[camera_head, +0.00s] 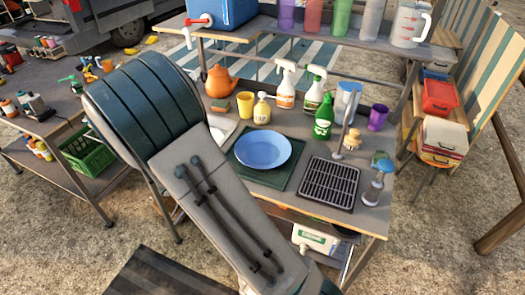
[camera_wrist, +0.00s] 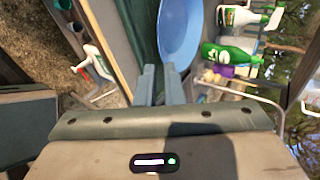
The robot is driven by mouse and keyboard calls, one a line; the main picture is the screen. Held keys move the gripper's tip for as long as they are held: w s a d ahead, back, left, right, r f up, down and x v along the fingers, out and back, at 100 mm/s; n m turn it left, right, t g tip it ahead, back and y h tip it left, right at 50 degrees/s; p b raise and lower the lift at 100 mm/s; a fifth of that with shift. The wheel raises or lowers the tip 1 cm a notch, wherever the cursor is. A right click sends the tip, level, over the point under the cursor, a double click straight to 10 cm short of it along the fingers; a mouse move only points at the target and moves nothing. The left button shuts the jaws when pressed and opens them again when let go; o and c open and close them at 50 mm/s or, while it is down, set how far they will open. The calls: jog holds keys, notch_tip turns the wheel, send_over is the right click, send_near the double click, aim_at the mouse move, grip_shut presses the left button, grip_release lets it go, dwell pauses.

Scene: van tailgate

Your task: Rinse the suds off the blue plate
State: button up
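The blue plate (camera_head: 263,149) lies face up on a dark green mat (camera_head: 246,175) on the worktop. I cannot make out suds on it. It also shows in the wrist view as a blue oval (camera_wrist: 181,28), cut off at the top. My gripper (camera_wrist: 160,72) shows there with its two grey fingers a little apart and nothing seen between them. The plate appears beyond the fingertips; whether they touch it is unclear. In the head view my arm crosses the worktop's front left and the gripper is hidden.
A black drain grid (camera_head: 329,183) lies right of the mat, near a wooden brush (camera_head: 352,139) and a pump bottle (camera_head: 375,185). A green bottle (camera_head: 323,118), spray bottles and a yellow cup (camera_head: 245,104) stand behind the plate. A blue cooler (camera_head: 225,12) sits on the upper shelf.

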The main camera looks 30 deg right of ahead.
aim_at(245, 170)
jog(key=x, duration=0.8)
jog(key=shift+d+b, duration=0.1)
jog(key=shift+b, duration=0.25)
jog(key=shift+w+x, duration=0.15)
jog(key=shift+x, duration=1.2)
jog(key=shift+w+x, duration=0.1)
jog(key=shift+x, duration=1.25)
jog(key=shift+a, duration=0.2)
grip_shut()
